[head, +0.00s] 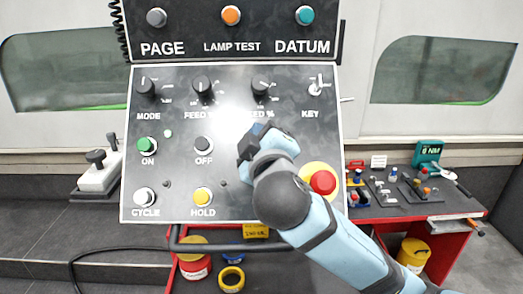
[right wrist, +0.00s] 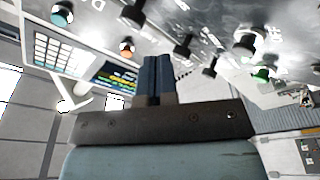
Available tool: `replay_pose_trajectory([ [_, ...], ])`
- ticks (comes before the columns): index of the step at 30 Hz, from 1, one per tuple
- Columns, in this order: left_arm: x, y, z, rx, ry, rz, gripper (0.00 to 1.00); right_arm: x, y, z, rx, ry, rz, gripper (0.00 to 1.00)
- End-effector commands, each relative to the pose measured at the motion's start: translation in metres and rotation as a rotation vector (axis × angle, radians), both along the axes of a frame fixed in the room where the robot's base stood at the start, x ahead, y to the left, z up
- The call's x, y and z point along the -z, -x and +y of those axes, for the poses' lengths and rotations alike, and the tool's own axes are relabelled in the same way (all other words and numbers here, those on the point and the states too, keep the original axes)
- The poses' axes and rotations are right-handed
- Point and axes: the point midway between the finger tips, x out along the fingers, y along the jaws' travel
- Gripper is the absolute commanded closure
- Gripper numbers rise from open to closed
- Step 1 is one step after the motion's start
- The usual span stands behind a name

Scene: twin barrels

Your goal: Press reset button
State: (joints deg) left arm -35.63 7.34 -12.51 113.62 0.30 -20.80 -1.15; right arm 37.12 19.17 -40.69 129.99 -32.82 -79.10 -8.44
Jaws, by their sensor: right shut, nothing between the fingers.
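The dark control panel (head: 180,175) fills the middle of the head view. No label reading reset shows; my right arm hides part of the panel right of the OFF button (head: 204,145). My right gripper (head: 252,140) is in front of the panel, below the FEED knobs, and covers that spot. In the right wrist view my right gripper's fingers (right wrist: 156,75) are together and empty, with panel knobs and buttons beyond them. I cannot tell whether the fingertips touch the panel. My left gripper is not in view.
A red emergency stop (head: 322,182) on a yellow base sits right of my gripper. A green ON button (head: 147,145), a white CYCLE button (head: 144,197) and a yellow HOLD button (head: 203,197) are to the left. A tool bench (head: 420,208) stands at right.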

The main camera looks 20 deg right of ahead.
Motion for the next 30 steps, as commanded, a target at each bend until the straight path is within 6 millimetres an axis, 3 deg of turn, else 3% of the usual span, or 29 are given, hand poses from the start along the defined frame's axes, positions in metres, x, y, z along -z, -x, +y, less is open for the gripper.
replay_pose_trajectory([
  [4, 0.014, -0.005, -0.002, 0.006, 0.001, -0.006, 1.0, 0.017, -0.016, -0.005, 0.002, 0.002, -0.001, 1.0],
  [12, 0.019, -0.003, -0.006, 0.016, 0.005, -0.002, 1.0, 0.028, -0.033, -0.009, 0.0, 0.0, -0.001, 1.0],
  [30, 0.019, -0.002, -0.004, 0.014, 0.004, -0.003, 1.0, 0.029, -0.036, -0.01, -0.001, 0.0, -0.001, 1.0],
])
